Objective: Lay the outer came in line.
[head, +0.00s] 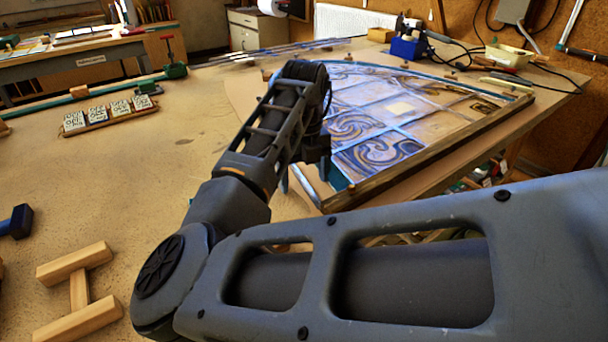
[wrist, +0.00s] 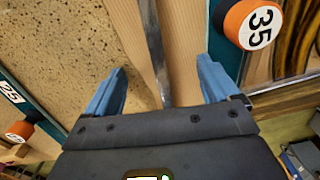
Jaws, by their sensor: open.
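The leaded panel (head: 385,120) lies on the bench with swirled blue, tan and brown glass between grey lead lines. A narrow grey strip (wrist: 153,45), which looks like the outer came, runs along pale wood in the wrist view. My gripper (wrist: 160,88) is open, its two blue fingers apart on either side of this strip. I cannot tell whether either finger touches it. In the head view my arm reaches over the panel's near left corner and hides most of the gripper and the strip's near end.
A dark wooden batten (head: 430,155) edges the panel on the right. A teal part with an orange-rimmed disc marked 35 (wrist: 257,26) stands close to the right finger. A wooden H-shaped piece (head: 80,290) and a tray of white blocks (head: 110,115) lie on the left.

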